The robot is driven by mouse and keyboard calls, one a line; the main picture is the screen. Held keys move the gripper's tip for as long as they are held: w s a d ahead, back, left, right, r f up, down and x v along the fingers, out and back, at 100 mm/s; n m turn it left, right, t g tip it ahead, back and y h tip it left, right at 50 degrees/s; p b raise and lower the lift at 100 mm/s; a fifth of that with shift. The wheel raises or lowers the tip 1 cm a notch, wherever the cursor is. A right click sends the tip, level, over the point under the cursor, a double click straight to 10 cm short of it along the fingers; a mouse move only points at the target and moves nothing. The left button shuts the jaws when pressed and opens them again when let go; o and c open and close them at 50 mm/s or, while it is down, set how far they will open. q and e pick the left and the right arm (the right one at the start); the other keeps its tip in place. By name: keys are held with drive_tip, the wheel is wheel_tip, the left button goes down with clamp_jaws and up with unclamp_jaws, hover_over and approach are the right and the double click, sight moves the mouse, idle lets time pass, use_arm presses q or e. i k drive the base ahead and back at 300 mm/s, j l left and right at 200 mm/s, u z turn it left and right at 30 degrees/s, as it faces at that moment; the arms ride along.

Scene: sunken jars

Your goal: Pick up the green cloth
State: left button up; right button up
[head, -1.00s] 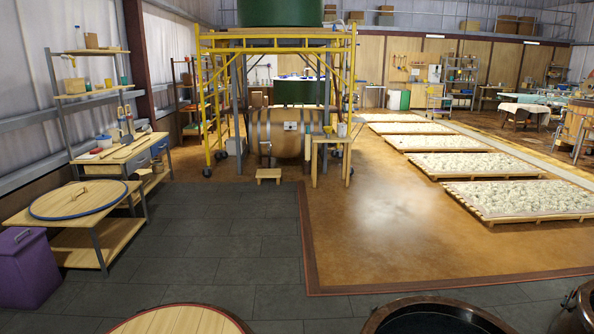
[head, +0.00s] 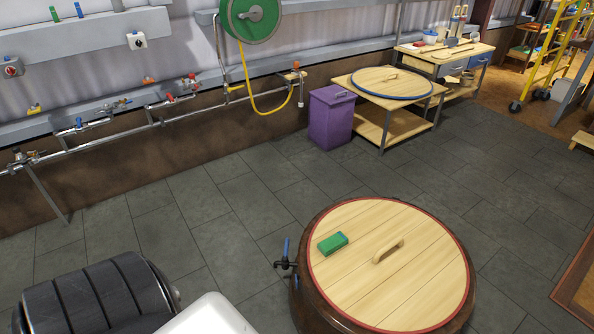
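A small green folded item (head: 332,243), which looks like the green cloth, lies flat on a round wooden lid (head: 420,275) near the lid's left edge. The lid has a red rim and a wooden handle (head: 388,251), which stands to the right of the green item. The lid covers a dark brown round jar (head: 303,308) at the bottom of the head view. Nothing touches the green item from above. Neither of my grippers shows in the head view.
A blue-handled tap (head: 286,259) sticks out at the jar's left side. A purple bin (head: 332,117) and a low wooden table (head: 406,124) with a blue-rimmed lid (head: 385,83) stand farther back. Pipes and a green hose reel (head: 252,15) line the wall. Grey floor between is clear.

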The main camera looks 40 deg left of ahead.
sight(332, 244)
drive_tip(key=u, duration=1.05)
